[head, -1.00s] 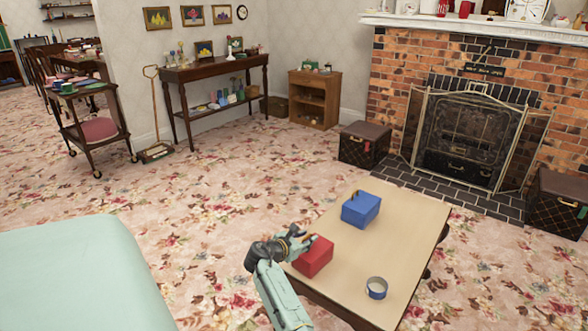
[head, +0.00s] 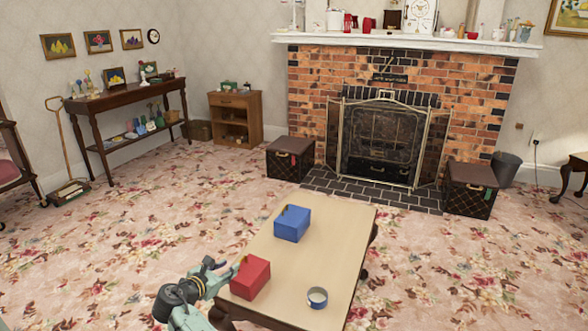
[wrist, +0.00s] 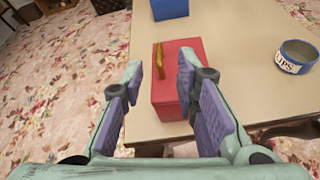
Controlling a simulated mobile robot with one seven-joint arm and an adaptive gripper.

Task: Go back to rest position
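My gripper (head: 221,269) is at the left edge of the low table, beside the red box. In the wrist view my gripper (wrist: 160,78) is open, with its two fingers apart and nothing between the pads. The red box (head: 250,277) stands on the table just past the fingertips. It also shows in the wrist view (wrist: 183,62), with a yellowish handle on its top. I cannot tell whether a finger touches it.
The low wooden table (head: 334,236) also bears a blue box (head: 292,224) and a small blue tin (head: 317,298). Two dark trunks (head: 290,158) (head: 470,188) flank the brick fireplace (head: 430,75). Flowered carpet left of the table is open.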

